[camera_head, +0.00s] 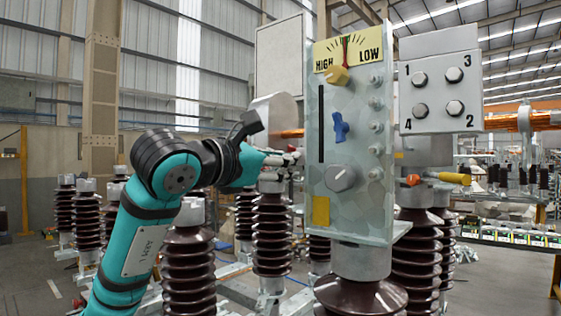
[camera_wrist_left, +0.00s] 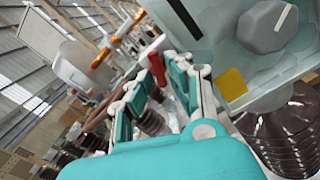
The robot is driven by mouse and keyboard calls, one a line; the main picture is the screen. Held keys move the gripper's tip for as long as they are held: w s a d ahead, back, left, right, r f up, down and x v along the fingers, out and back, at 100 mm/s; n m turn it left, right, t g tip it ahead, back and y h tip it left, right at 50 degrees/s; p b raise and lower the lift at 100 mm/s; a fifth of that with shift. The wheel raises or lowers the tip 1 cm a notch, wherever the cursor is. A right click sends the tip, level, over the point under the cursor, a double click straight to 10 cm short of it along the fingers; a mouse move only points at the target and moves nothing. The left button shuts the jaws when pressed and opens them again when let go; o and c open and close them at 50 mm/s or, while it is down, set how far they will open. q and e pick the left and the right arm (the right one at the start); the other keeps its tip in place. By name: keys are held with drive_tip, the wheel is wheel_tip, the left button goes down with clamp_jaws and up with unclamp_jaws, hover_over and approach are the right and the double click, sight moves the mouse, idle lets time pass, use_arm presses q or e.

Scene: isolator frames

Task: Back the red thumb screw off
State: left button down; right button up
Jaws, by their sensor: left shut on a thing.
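The red thumb screw (camera_wrist_left: 157,66) shows in the left wrist view, between the fingertips of my left gripper (camera_wrist_left: 156,78), beside the edge of the pale panel. My left gripper is shut on it. In the head view, the left arm reaches in from the left, and the gripper (camera_head: 285,159) is at the left edge of the upright panel (camera_head: 353,210). My right gripper is in neither view.
The panel carries a HIGH/LOW dial (camera_head: 348,50), a yellow knob (camera_head: 337,75), a blue wing knob (camera_head: 340,127) and a grey knob (camera_head: 341,178). A grey box (camera_head: 438,93) with numbered bolts is at right. Brown ribbed insulators (camera_head: 271,235) stand around and below.

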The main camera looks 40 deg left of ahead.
use_arm(q)
drive_tip(key=shift+f, duration=0.1)
drive_tip(key=c, duration=1.4)
unclamp_jaws()
drive_tip(key=s, duration=1.2)
drive_tip(key=shift+a, duration=0.45)
